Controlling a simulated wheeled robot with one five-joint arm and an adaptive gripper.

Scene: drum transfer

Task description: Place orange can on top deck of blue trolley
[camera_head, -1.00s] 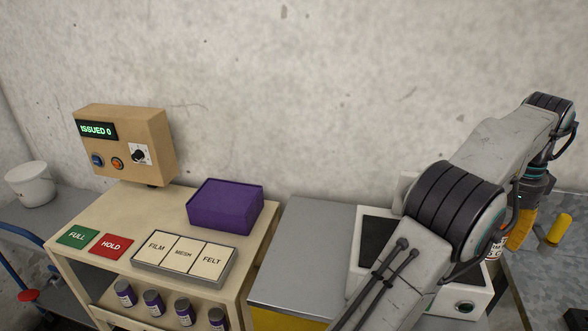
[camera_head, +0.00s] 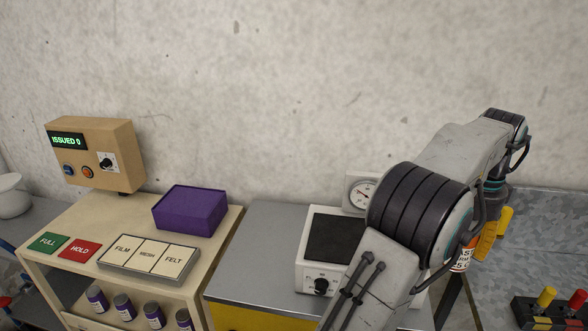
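The orange can (camera_head: 462,261) shows only as a sliver with a white lettered label, low between my arm and my gripper. The rest of it is hidden behind my arm. My gripper (camera_head: 486,244) points down right beside the can, with an orange-yellow finger in sight. The other finger and the gap between them are hidden, so I cannot tell whether it grips the can. The blue trolley is at the left edge, where only a bit of blue rail (camera_head: 7,246) shows. A white bucket (camera_head: 13,196) stands on the grey surface there.
A cream bench with a control box (camera_head: 95,153), a purple box (camera_head: 190,209) and labelled plates stands at left. A black block with coloured levers (camera_head: 546,308) lies at lower right.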

